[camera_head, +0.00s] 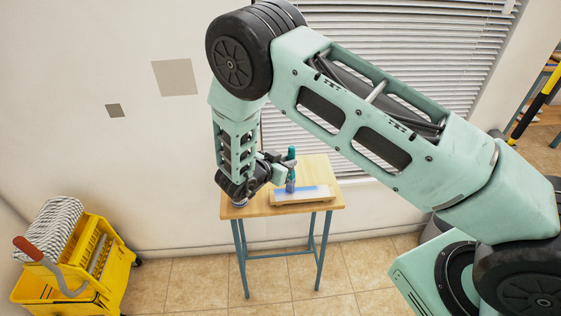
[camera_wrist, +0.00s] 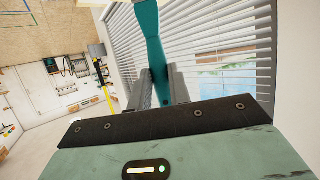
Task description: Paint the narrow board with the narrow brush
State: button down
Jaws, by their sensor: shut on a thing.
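My gripper (camera_head: 283,166) is shut on a brush with a teal handle (camera_head: 291,153), held upright over the small table. The brush's teal handle also shows between the fingers in the wrist view (camera_wrist: 152,45). The brush's lower end meets the board (camera_head: 310,194), which lies on the tabletop. The board has a white top with a blue painted strip along its far part, and a wooden edge. Whether the bristles press on the board or hover just above it I cannot tell. Only one board and one brush can be made out.
The small wooden table (camera_head: 235,207) with blue-grey legs stands by the wall under window blinds (camera_head: 300,145). A yellow mop wringer bucket (camera_head: 115,275) with a mop stands at the left. The tiled floor between bucket and table is clear. A yellow-black pole (camera_head: 535,105) leans at the right.

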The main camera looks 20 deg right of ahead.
jog(key=shift+s+d, duration=3)
jog(key=shift+d, duration=3.1)
jog(key=shift+w+a+b, duration=0.35)
jog(key=shift+w+a, duration=0.95)
jog(key=shift+a, duration=3.2)
jog(key=shift+w+a+b, duration=0.3)
jog(key=shift+w+a, duration=0.95)
jog(key=shift+a, duration=3.25)
jog(key=s+d+p, duration=0.2)
jog(key=s+d, duration=0.1)
jog(key=d, duration=1)
jog(key=shift+s, duration=0.4)
